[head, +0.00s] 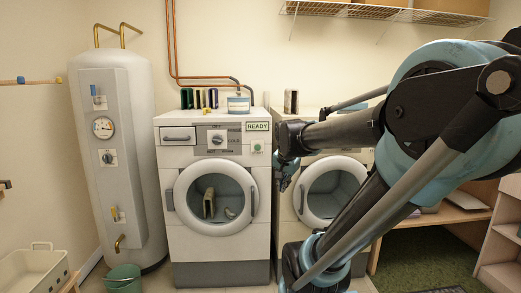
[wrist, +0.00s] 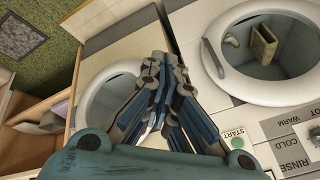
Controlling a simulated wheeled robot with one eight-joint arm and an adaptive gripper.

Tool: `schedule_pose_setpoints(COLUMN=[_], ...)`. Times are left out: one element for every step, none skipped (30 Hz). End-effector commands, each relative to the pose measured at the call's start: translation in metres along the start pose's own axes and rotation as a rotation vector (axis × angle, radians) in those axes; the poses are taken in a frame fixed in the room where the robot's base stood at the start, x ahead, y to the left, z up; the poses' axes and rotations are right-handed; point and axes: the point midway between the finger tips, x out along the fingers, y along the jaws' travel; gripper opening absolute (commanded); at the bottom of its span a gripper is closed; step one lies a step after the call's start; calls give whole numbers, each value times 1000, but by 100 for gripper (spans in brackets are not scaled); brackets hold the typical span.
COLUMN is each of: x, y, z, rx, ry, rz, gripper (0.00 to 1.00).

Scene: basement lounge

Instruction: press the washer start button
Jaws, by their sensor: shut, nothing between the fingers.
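The washer (head: 225,250) stands left of centre in the head view, with its round door closed. Its panel has a READY display (head: 257,126), a dial (head: 217,139) and a small green start button (head: 257,147). In the wrist view the green button (wrist: 236,160) shows beside its START label (wrist: 237,135), right of my fingers. My gripper (head: 284,182) is in front of the second machine, near the gap between the two, lower than the button and to its right. It is shut and empty. In the wrist view my gripper (wrist: 158,62) points toward the machines' fronts.
A second front-loading machine (head: 333,187) stands right of the washer. A white tank (head: 110,150) is at the left, with a green bucket (head: 124,279) and a pale basket (head: 32,272) below.

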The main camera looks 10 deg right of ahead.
Motion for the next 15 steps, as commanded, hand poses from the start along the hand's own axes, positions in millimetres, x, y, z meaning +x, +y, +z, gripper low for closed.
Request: schedule_pose_setpoints(x=[-2,-2,-4,-4,-5,-6,-6,-6,-7,-7,-8,-8,-8,-8,-8], y=[-15,-23,-34,-42,-50,-61,-70,-78,-89,-98,-106,-118,-127,-135,-146], z=[-13,-21,-31,-38,-45,-54,-61,-68,-77,-84,-91,-100,-106,-112,-120], rx=[54,91,139,175,211,258,294,330,378,413,449,496,532,566,610], ry=[16,27,40,50,58,70,77,84,92,99,105,111,115,118,121], rz=[-14,-25,-37,-48,-58,-75,-86,-99,-116,-130,-143,-162,-177,-191,-211], gripper=[0,0,0,0,0,0,0,0,0,0,0,0,0,0,0])
